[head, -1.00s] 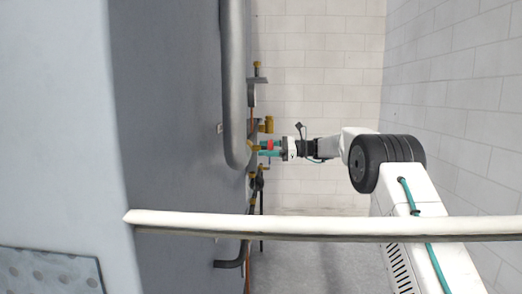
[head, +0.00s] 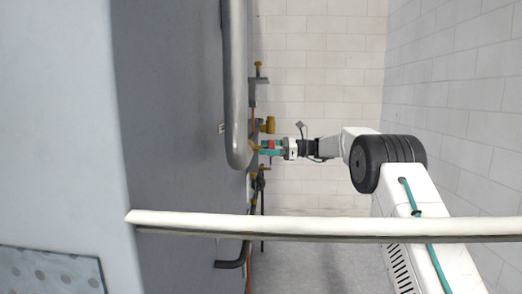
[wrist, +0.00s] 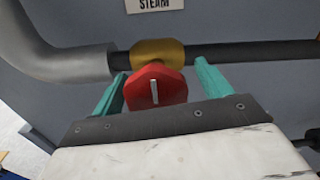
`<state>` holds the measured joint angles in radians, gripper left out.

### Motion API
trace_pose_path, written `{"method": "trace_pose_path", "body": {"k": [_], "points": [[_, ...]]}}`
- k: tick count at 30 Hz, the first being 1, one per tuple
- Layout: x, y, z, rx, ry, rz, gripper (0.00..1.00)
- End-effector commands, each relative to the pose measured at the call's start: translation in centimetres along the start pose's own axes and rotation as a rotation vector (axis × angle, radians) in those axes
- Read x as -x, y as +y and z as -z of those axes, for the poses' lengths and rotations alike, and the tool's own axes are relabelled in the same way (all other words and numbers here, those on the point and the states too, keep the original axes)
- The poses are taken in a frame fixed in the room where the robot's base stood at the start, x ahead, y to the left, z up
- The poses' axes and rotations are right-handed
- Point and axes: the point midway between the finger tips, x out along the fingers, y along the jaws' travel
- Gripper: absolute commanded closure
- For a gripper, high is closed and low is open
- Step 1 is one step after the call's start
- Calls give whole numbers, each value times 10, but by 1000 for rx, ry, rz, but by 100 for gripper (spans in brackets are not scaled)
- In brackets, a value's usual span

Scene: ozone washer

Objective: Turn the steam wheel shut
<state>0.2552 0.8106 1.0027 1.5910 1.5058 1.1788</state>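The steam wheel is a small red knob (wrist: 157,90) with a pale slot-like mark, on a yellow valve body (wrist: 158,52) in the pipe. It sits under a sign reading STEAM (wrist: 153,4). My gripper (wrist: 163,82) is open, with one teal finger on each side of the red wheel. The left finger is close beside the wheel; a gap shows at the right finger. I cannot tell whether the left one touches. In the head view my gripper (head: 271,147) is at the pipework, with a little red showing at its fingers.
A thick grey pipe (wrist: 62,62) bends in from the left, and a dark pipe (wrist: 245,50) runs right. In the head view a large grey pipe (head: 236,90) stands beside the valves. A tiled wall (head: 320,80) stands behind.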

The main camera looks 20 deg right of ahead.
Motion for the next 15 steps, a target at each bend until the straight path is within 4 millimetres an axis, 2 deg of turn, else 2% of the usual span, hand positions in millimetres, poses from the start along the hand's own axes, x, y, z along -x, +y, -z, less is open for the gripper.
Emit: {"method": "trace_pose_path", "body": {"k": [8, 15], "points": [[8, -1, 3, -4, 2, 1, 22], [39, -2, 4, -3, 3, 3, 22]]}}
